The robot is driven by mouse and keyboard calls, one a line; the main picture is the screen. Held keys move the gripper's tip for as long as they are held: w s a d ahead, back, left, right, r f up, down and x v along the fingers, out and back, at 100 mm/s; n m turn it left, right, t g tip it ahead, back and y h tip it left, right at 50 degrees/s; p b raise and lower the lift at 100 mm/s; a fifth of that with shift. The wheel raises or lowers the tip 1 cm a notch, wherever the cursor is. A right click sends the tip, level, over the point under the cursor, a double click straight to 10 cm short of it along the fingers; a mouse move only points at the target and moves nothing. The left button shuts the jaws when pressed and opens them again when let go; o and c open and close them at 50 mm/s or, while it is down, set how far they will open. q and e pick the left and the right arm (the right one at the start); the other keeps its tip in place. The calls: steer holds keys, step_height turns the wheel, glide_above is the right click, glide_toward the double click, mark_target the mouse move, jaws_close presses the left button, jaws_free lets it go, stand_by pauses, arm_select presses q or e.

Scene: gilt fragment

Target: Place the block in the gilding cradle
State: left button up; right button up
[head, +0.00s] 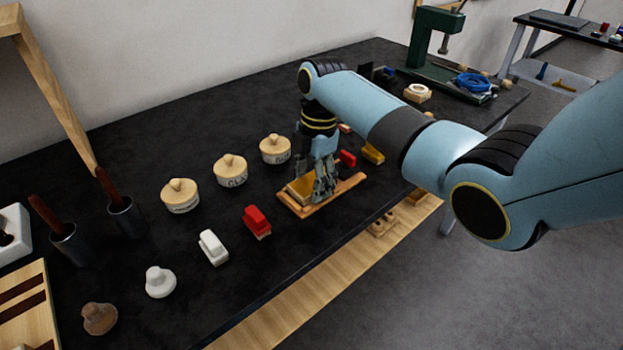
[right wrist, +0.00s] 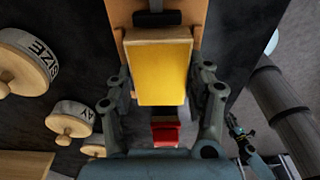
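The block (right wrist: 160,72) has a yellow-gold face with pale wooden edges; in the head view its gold part (head: 301,187) shows beside my right gripper. It sits over the wooden gilding cradle (head: 346,186), which lies flat on the dark table; the cradle's wood also shows in the right wrist view (right wrist: 116,14). My right gripper (head: 322,192) points down at the cradle. Its fingers stand apart on both sides of the block, with narrow gaps seeming to show. Its fingers hide part of the block in the head view. My left gripper (right wrist: 240,132) seems to show small in the right wrist view.
A red block (head: 257,221) and a white block (head: 212,247) stand left of the cradle. Lidded pots (head: 230,170) line up behind them. Small red (head: 347,158) and yellow (head: 373,153) items lie behind the gripper. A green press (head: 436,40) stands at the far end.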

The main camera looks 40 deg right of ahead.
steer(key=o, duration=0.5)
steer(key=shift+c, duration=0.2)
step_height(320, 180, up, 12)
steer(key=d, duration=0.1)
steer(key=shift+d, duration=0.2)
steer(key=shift+w+r, duration=0.1)
